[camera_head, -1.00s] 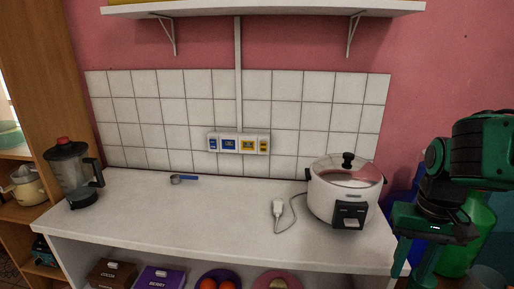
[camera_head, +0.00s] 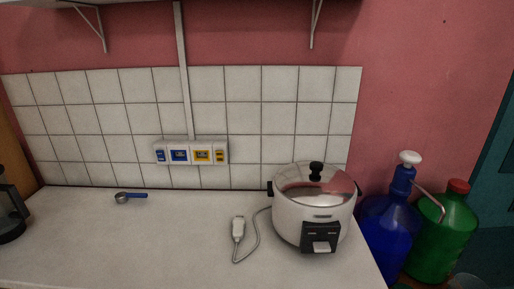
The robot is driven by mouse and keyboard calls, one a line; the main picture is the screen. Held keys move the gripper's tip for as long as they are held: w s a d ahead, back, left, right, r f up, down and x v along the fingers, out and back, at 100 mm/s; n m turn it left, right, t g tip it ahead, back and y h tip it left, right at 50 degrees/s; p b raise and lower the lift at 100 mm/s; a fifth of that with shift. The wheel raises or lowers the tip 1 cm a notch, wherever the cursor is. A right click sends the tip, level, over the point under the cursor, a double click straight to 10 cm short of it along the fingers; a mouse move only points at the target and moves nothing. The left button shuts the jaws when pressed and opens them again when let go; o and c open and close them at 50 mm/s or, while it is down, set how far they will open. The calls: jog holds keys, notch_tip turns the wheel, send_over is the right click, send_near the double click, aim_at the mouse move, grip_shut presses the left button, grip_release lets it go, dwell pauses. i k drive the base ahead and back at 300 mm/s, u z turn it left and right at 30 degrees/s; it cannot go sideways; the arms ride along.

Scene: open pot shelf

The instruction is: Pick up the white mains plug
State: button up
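The white mains plug (camera_head: 238,228) lies on the white counter (camera_head: 150,242), left of the rice cooker. Its grey cord (camera_head: 254,240) loops from the plug toward the rice cooker (camera_head: 312,212), which is white with a glass lid and black knob. My gripper is out of view, so its state does not show.
A socket strip (camera_head: 190,153) with blue and yellow sockets is on the tiled wall. A measuring scoop (camera_head: 130,197) with a blue handle lies at the back left. A blue pump bottle (camera_head: 392,225) and a green jug (camera_head: 442,235) stand beyond the counter's right end. The middle-left counter is clear.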

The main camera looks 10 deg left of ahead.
aim_at(239, 224)
jog(key=z, duration=1.8)
jog(key=k, duration=1.4)
jog(key=u, duration=2.3)
jog(key=i, duration=1)
jog(key=z, duration=0.05)
